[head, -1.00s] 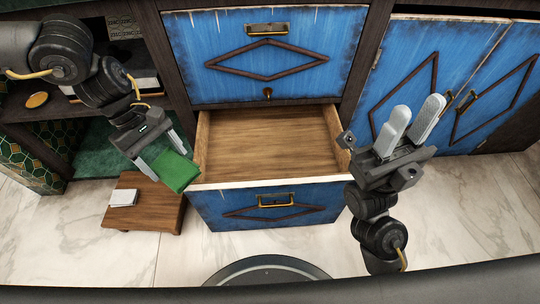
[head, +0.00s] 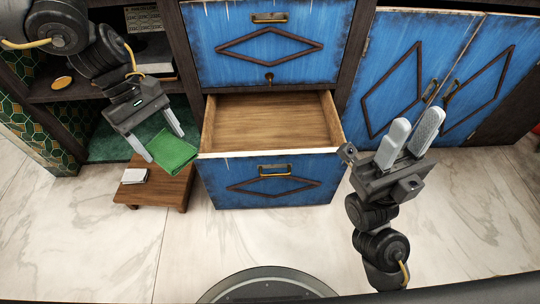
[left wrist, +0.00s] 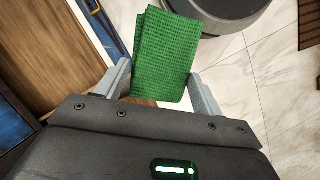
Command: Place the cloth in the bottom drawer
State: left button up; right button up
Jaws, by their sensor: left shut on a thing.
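The green cloth (head: 174,153) is held in my left gripper (head: 165,143), left of the open drawer. In the left wrist view the cloth (left wrist: 164,55) sits between the two fingers (left wrist: 163,84) and sticks out past them. The bottom drawer (head: 268,181) is pulled out, with a blue front and a bare wooden inside. The part of the inside in view is empty. The cloth is outside the drawer, close to its left wall. My right gripper (head: 415,126) is right of the drawer, fingers pointing up and a little apart, with nothing between them.
A small wooden stool (head: 178,188) stands below the cloth, with a pale block (head: 134,175) on it. A closed upper drawer (head: 270,50) is above the open one. Closed blue cupboard doors (head: 420,75) are to the right. The marble floor in front is clear.

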aim_at(248, 137)
jog(key=k, duration=0.85)
jog(key=z, duration=0.55)
jog(key=i, duration=0.55)
jog(key=z, duration=0.55)
jog(key=i, duration=1.05)
jog(key=u, duration=0.45)
